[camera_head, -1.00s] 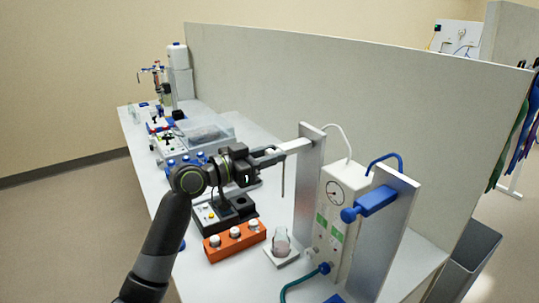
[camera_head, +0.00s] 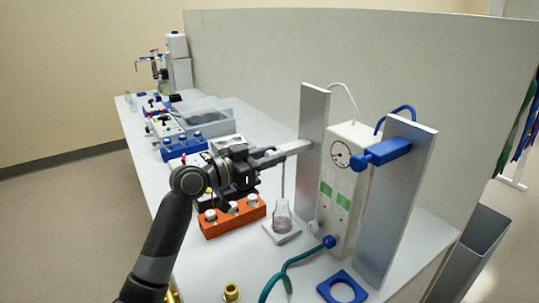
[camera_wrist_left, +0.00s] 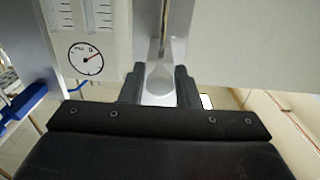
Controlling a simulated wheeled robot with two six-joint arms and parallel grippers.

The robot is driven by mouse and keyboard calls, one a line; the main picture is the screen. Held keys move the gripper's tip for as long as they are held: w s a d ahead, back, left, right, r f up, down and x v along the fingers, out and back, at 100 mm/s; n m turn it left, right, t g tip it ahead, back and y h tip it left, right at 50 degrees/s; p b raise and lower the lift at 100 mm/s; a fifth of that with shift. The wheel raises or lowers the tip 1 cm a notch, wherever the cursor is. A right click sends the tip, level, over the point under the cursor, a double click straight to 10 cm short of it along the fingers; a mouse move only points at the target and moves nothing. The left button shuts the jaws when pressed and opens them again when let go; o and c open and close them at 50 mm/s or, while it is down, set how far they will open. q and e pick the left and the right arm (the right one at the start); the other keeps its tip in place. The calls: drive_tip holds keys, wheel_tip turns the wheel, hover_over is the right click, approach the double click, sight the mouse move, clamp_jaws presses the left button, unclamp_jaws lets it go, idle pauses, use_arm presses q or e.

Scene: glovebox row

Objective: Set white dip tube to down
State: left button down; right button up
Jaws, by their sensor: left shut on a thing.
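The white dip tube's arm (camera_head: 296,146) reaches left from the left grey post (camera_head: 312,125), well below the post's top. Its thin grey tube (camera_head: 283,180) hangs down to the mouth of a glass flask (camera_head: 282,217) on a small white plate. I cannot tell how far the tip enters the flask. My left gripper (camera_head: 268,157) is shut on the outer end of the white arm. In the left wrist view, the two fingers (camera_wrist_left: 159,87) flank the white end, with the thin tube beyond. My right gripper is not in view.
A white gauge box (camera_head: 341,190) stands right of the post. A blue dip arm (camera_head: 385,153) sits on the right post (camera_head: 397,200). An orange rack (camera_head: 232,217) is beneath my left gripper. A blue ring (camera_head: 343,289) and green hose (camera_head: 290,263) lie in front.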

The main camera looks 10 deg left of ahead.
use_arm(q)
wheel_tip(320, 180, down, 10)
drive_tip(key=b, duration=0.7)
drive_tip(key=shift+b, duration=0.35)
drive_tip(key=shift+f, duration=0.1)
drive_tip(key=c, duration=1.2)
unclamp_jaws()
drive_tip(key=shift+c, duration=0.2)
